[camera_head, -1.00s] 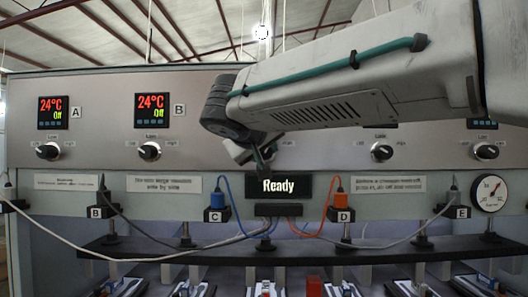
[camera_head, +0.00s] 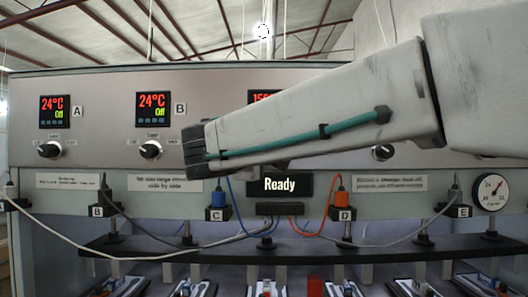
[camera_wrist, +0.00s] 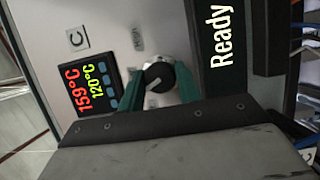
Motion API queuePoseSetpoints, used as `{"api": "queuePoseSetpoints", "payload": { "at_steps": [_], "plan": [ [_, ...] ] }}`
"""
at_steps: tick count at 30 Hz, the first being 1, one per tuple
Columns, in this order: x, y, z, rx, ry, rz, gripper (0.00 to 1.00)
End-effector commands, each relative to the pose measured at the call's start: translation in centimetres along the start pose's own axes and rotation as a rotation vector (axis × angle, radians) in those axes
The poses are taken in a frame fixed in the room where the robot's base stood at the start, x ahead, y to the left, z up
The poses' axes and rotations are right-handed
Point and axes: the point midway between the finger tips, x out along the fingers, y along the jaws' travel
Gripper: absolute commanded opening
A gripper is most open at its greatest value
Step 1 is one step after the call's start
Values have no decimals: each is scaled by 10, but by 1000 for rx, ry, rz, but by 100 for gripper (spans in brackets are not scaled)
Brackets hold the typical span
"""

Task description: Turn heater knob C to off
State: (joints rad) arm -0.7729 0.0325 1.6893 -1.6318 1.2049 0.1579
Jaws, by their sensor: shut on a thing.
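Heater knob C (camera_wrist: 159,76) is a round black knob with a pale pointer line on the grey panel, seen in the wrist view. My gripper (camera_wrist: 158,80) has its two teal fingers on either side of the knob, shut on it. The display of heater C (camera_wrist: 90,88) reads 159°C in red and 120°C in green, beside the label C (camera_wrist: 77,39). In the head view the top of that display (camera_head: 262,96) shows above my arm, while knob C and my fingers are hidden behind the arm.
Knobs A (camera_head: 49,150) and B (camera_head: 150,150) are on the left; their displays read 24°C and Off. A Ready sign (camera_head: 281,185) is below my arm and close to it in the wrist view. Cables and plugs hang below the panel.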

Motion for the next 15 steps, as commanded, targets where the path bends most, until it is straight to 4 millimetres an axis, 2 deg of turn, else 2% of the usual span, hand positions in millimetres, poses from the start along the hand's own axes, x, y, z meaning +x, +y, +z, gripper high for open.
{"api": "queuePoseSetpoints", "payload": {
  "at_steps": [15],
  "plan": [
    [0,-4,0,-404,1,164,11]
  ]
}}
